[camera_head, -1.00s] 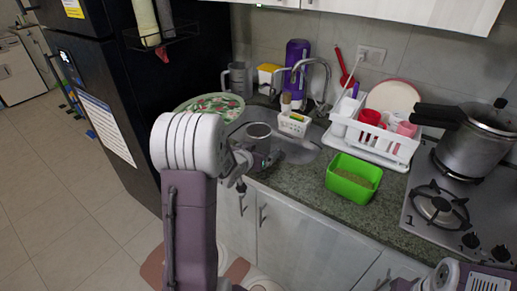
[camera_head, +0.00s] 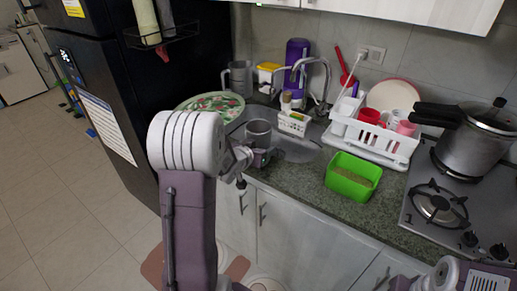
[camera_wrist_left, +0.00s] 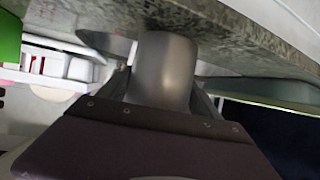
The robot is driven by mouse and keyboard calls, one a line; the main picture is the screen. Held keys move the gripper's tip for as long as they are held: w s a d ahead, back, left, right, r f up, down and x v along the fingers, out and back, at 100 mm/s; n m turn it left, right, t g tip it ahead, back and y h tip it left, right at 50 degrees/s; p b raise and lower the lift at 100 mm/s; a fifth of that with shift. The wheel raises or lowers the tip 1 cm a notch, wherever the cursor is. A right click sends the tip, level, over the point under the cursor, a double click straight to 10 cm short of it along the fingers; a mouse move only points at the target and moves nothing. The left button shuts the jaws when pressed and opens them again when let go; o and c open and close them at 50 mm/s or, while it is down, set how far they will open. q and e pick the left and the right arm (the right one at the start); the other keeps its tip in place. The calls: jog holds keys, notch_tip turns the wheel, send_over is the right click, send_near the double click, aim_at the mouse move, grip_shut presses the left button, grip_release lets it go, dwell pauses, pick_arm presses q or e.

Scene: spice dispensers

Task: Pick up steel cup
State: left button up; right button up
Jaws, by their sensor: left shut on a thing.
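The steel cup (camera_head: 258,132) is upright, over the front edge of the counter by the sink. My left gripper (camera_head: 260,155) is shut on its lower part, and my left arm hides some of the grip in the head view. In the left wrist view the cup (camera_wrist_left: 163,70) stands between the two fingers, with its grey wall filling the middle. I cannot tell how far its base is from the counter. My right gripper is not in view; only part of my right arm shows at the lower right.
The sink's faucet (camera_head: 322,75) stands behind the cup. A patterned round plate (camera_head: 212,105) is left of it. A green tub (camera_head: 352,178) and a white dish rack (camera_head: 376,143) are to the right. A grey jug (camera_head: 240,78) stands behind. A stove (camera_head: 455,205) is far right.

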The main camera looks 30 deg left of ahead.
aim_at(259, 140)
pick_arm(q)
notch_tip(259, 140, up, 3)
jog(key=shift+r+p, duration=0.15)
jog(key=shift+p, duration=0.35)
jog(key=s+d+r+b, duration=0.1)
jog(key=s+d+r, duration=0.2)
jog(key=d+r, duration=0.4)
jog(key=shift+s+d, duration=0.4)
jog(key=shift+d, duration=1.6)
